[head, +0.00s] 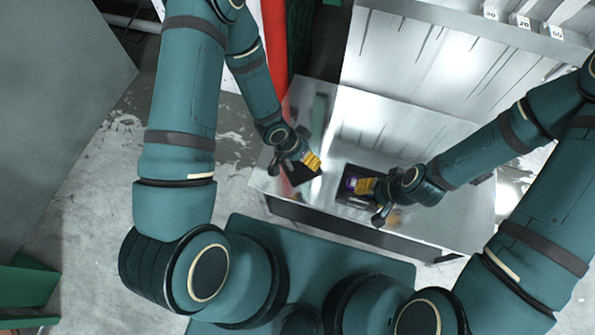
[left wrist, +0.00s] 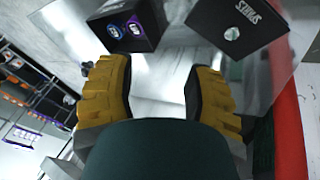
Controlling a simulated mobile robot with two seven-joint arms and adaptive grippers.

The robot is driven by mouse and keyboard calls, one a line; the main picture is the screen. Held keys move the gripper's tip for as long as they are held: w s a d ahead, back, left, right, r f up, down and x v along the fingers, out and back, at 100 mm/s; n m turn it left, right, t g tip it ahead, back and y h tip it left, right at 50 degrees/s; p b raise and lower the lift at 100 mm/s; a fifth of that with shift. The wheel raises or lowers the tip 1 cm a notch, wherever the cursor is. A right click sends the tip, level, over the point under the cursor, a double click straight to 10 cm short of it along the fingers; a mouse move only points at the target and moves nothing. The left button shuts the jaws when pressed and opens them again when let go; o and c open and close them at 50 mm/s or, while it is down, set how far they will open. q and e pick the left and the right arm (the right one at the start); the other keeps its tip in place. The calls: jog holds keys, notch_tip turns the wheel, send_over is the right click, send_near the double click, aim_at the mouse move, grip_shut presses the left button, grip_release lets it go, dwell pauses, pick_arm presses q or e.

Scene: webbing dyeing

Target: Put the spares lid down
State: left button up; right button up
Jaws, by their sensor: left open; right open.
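The spares lid (left wrist: 238,24) is a dark square plate with a printed SPARES label and a silver knob. It appears to lie flat on the steel table; in the head view it is the dark plate (head: 300,174) by my left gripper (head: 311,160). In the left wrist view my left gripper (left wrist: 157,85) is open and empty, with the lid beyond its fingers. The black spares box (left wrist: 126,24) stands open beside the lid, with blue and purple round items inside. My right gripper (head: 366,187) is open at the box (head: 349,173) and partly covers it.
The steel table (head: 285,130) has bare room behind and left of the lid. A steel back panel (head: 415,60) rises behind it, with numbered tags on a ledge above. A red upright strip (head: 274,40) stands at the table's left.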

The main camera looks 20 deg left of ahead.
pick_arm(q)
jog(key=s+r+n+y, duration=0.1)
jog(key=s+r+n, duration=0.3)
jog(key=s+n, duration=0.3)
jog(key=shift+s+a+r, duration=0.2)
jog(key=shift+s+r, duration=0.1)
